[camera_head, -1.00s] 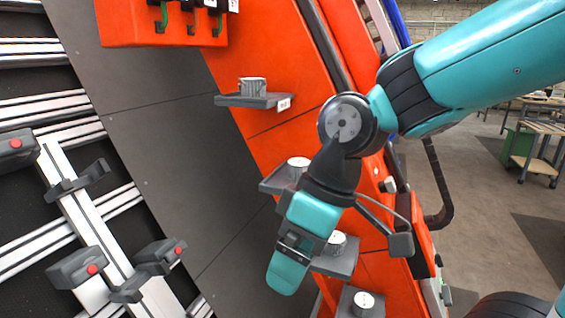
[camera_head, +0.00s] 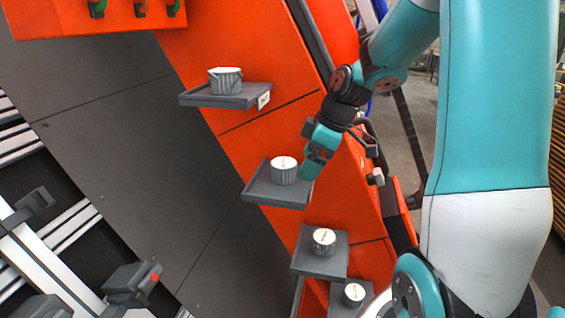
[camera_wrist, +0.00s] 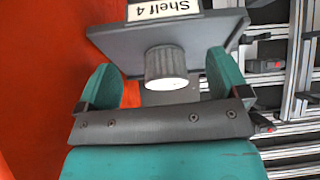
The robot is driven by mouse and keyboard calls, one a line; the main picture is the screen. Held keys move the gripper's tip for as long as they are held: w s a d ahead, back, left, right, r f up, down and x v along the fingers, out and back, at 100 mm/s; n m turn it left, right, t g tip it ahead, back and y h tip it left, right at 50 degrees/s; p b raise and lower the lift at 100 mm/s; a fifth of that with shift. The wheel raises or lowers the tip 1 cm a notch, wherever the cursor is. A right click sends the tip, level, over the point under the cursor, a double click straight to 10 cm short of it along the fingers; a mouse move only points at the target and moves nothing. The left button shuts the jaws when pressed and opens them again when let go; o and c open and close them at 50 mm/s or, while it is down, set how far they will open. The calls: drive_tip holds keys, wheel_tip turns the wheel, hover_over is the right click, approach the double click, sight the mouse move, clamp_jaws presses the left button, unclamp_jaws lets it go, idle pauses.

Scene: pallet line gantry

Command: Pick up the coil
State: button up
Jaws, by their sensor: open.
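A grey ribbed cylinder with a pale top (camera_head: 284,170), apparently the coil, stands upright on the second grey shelf (camera_head: 262,194) from the top. It also shows in the wrist view (camera_wrist: 165,62), on a shelf (camera_wrist: 115,40) labelled "Shelf 4", upside down there. My gripper (camera_head: 311,166) is open and empty, just right of this cylinder in the head view. In the wrist view its two teal fingers (camera_wrist: 158,66) appear on either side of the cylinder, apparently short of it. Contact cannot be told. No marking tells the coil apart from the similar cylinders.
Similar cylinders stand on the top shelf (camera_head: 226,81) and on two lower shelves, one holding a cylinder (camera_head: 323,241), the lowest another (camera_head: 354,293). The shelves jut from an orange panel (camera_head: 270,60). Hooks hang above. Rails and clamps (camera_head: 130,284) lie at lower left.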

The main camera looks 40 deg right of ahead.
sight(286, 163)
drive_tip(key=shift+w+a+p, duration=0.35)
drive_tip(key=shift+w+a, duration=0.4)
drive_tip(key=shift+w, duration=0.1)
drive_tip(key=shift+w+a+r+p, duration=0.2)
drive_tip(key=shift+w+a+p, duration=0.55)
drive_tip(key=shift+w+a, duration=0.2)
drive_tip(key=x, duration=0.2)
drive_tip(key=shift+w+f, duration=0.1)
drive_tip(key=shift+f, duration=0.2)
drive_tip(key=shift+w+a+f, duration=0.1)
drive_tip(key=shift+w+f, duration=0.05)
drive_tip(key=shift+f, duration=0.2)
drive_tip(key=c, duration=1.1)
drive_tip(key=shift+c, duration=0.4)
drive_tip(key=shift+r, duration=0.15)
